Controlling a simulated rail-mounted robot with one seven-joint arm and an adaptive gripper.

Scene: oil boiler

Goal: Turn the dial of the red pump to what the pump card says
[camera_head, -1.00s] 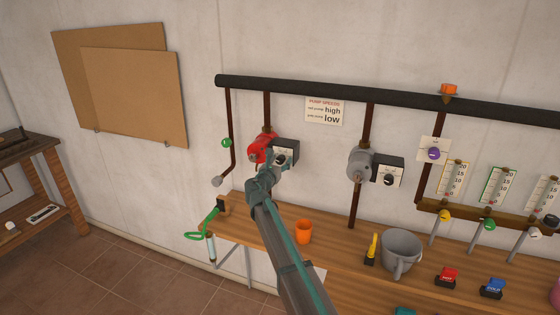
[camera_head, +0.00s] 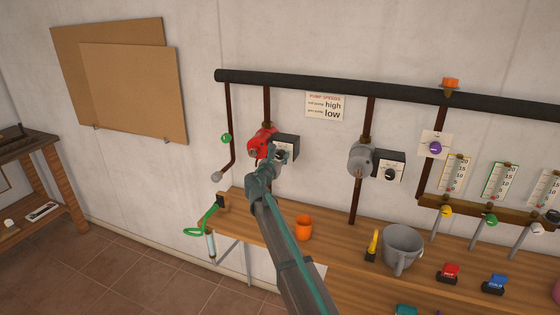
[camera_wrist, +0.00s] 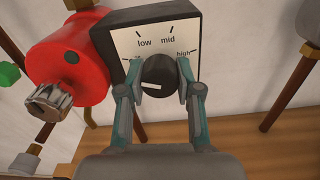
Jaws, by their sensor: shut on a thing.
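The red pump (camera_head: 260,143) sits on a vertical pipe and also fills the left of the wrist view (camera_wrist: 68,65). Its dark control box (camera_head: 288,143) carries a white scale plate (camera_wrist: 150,38) marked low, mid and high, with a partly hidden mark at the left. My gripper (camera_wrist: 160,82) is shut on the round black dial (camera_wrist: 161,70), one finger on each side. A white mark shows low on the dial, lying nearly level; I cannot tell which setting it points to. The pump card (camera_head: 324,106) reads high for the red pump and low for the grey pump.
The grey pump (camera_head: 360,160) and its own dial box (camera_head: 389,167) are to the right. Below, the wooden bench (camera_head: 345,262) holds an orange cup (camera_head: 303,228) and a grey bucket (camera_head: 402,246). A green ball (camera_head: 226,138) is on the pipe to the left.

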